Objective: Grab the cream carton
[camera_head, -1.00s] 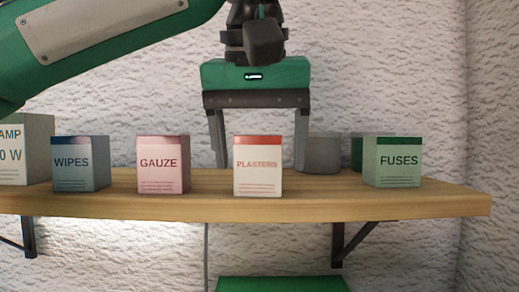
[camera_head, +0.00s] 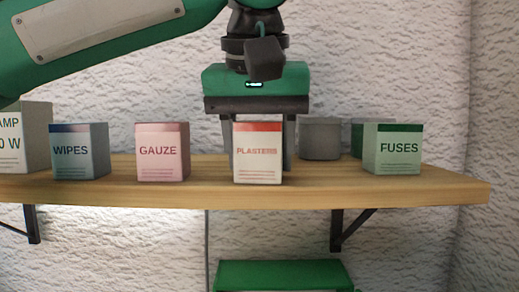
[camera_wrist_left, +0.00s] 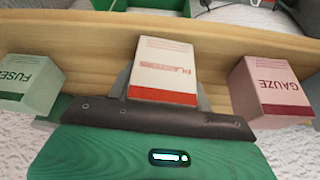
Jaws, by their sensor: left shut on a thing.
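The cream carton (camera_head: 258,163) is a white box with a red top band and the word PLASTERS. It stands upright on the wooden shelf (camera_head: 330,187), between the pink GAUZE box and the FUSES box. My left gripper (camera_head: 259,150) comes down from above and behind it, with one finger on each side, shut on it. In the left wrist view the carton (camera_wrist_left: 165,66) sits between the two fingers (camera_wrist_left: 165,95). My right gripper is not in view.
A pink GAUZE box (camera_head: 162,152) and a blue-grey WIPES box (camera_head: 80,151) stand to the left, with a lamp box (camera_head: 24,137) at the edge. A rough white wall is behind.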

